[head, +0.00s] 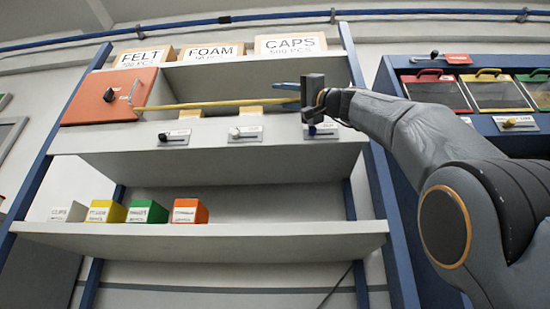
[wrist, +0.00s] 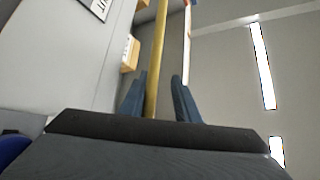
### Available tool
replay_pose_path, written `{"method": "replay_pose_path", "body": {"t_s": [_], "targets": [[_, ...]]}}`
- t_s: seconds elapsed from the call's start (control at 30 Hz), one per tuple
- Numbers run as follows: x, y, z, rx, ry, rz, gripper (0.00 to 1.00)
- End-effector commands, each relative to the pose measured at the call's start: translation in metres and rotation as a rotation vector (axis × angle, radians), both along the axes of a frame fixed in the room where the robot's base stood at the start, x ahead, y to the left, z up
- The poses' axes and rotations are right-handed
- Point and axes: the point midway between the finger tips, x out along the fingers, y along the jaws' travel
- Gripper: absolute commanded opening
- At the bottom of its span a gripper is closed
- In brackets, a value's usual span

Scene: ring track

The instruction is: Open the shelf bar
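The yellow shelf bar (head: 215,104) runs across the front of the upper shelf compartment, from beside the orange panel at the left to my gripper at the right. My gripper (head: 287,95) is at the bar's right end, fingers pointing left. In the wrist view the bar (wrist: 156,60) runs lengthwise between the two blue fingers of my gripper (wrist: 160,98). The fingers are apart, with a gap visible on the bar's right side and little on its left. The bar's right end is hidden behind my gripper.
Boxes labelled FELT (head: 143,57), FOAM (head: 211,52) and CAPS (head: 290,44) stand on top. Small levers (head: 174,138) line the shelf edge below the bar. Several coloured bins (head: 147,212) stand on the lower shelf. A blue cabinet with lidded bins (head: 497,92) stands at right.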

Motion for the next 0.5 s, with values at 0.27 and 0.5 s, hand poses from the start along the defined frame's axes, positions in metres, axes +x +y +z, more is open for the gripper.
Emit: {"method": "replay_pose_path", "body": {"t_s": [0.27,0.5], "targets": [[-0.016,-0.022,-0.022,-0.001,-0.001,-0.001,0.29],[-0.022,-0.028,-0.026,0.0,-0.001,0.0,0.29]]}}
